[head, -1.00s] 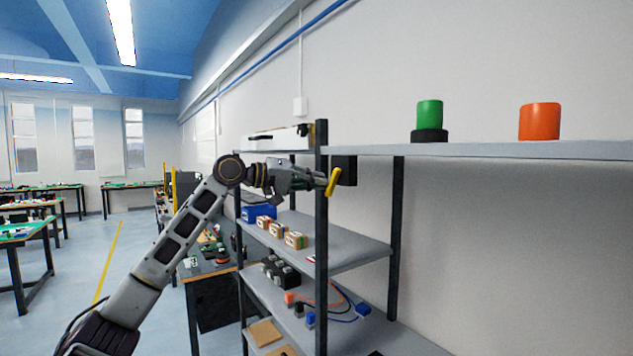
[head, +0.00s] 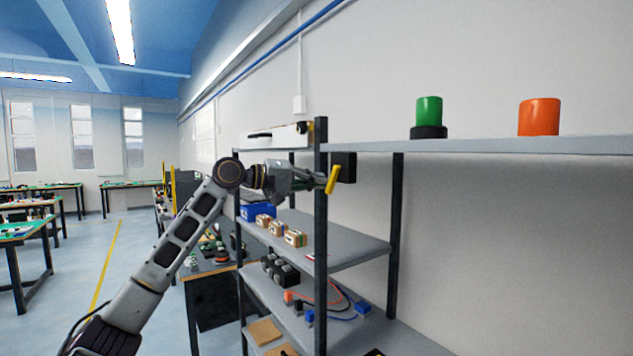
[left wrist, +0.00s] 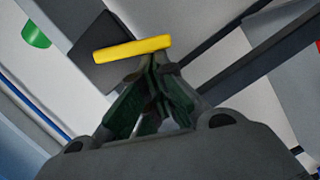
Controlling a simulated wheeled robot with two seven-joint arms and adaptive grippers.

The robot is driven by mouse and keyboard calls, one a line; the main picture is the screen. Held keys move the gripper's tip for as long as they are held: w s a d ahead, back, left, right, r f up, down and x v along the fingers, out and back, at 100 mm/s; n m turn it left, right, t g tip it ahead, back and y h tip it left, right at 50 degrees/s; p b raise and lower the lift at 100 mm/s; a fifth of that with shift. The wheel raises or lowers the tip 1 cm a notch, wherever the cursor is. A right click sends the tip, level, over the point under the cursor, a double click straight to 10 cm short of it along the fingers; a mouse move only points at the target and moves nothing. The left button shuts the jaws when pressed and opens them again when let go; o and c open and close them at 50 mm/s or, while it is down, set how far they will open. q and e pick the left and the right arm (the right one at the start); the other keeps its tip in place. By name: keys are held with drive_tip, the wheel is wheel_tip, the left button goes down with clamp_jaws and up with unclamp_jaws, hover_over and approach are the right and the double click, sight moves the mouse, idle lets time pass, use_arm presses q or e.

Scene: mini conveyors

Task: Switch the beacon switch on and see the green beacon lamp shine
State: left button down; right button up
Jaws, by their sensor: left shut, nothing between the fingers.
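The beacon switch is a black box (head: 346,160) with a yellow lever (head: 332,179), under the upper shelf beside the dark post. The lever slants, its top leaning right, in the head view. The green beacon lamp (head: 429,111) stands on a black base on the upper shelf and shows no visible glow. My left gripper (head: 321,181) is shut and empty, its tips at the lever. In the left wrist view the shut fingertips (left wrist: 158,66) are right at the yellow lever (left wrist: 132,48), near its right part; I cannot tell whether they touch. My right gripper is not in view.
An orange lamp (head: 539,117) stands right of the green one on the upper shelf (head: 480,147). The dark post (head: 321,240) stands close to my left gripper. Lower shelves hold small boxes (head: 294,238), cables and blue blocks. The wall at right is bare.

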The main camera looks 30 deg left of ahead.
sight(327, 193)
use_arm(q)
drive_tip(key=shift+d+f+b, duration=0.25)
drive_tip(key=shift+f+b, duration=0.1)
drive_tip(key=shift+f, duration=0.1)
drive_tip(key=shift+s+d+f+n+t+h+b, duration=0.2)
drive_tip(key=shift+d+f+n, duration=0.2)
drive_tip(key=shift+n, duration=0.75)
drive_tip(key=shift+s+d+f+n+t+h+b, duration=0.2)
drive_tip(key=shift+d+f+n+b, duration=0.15)
drive_tip(key=shift+n, duration=0.85)
drive_tip(key=shift+s+d+f+n+t+h+b, duration=0.1)
drive_tip(key=shift+s+d+f+n+h, duration=0.25)
drive_tip(key=shift+n, duration=0.8)
drive_tip(key=shift+d+f+n+t, duration=0.1)
drive_tip(key=shift+d+n+t, duration=0.4)
drive_tip(key=shift+n, duration=0.6)
drive_tip(key=shift+d, duration=0.1)
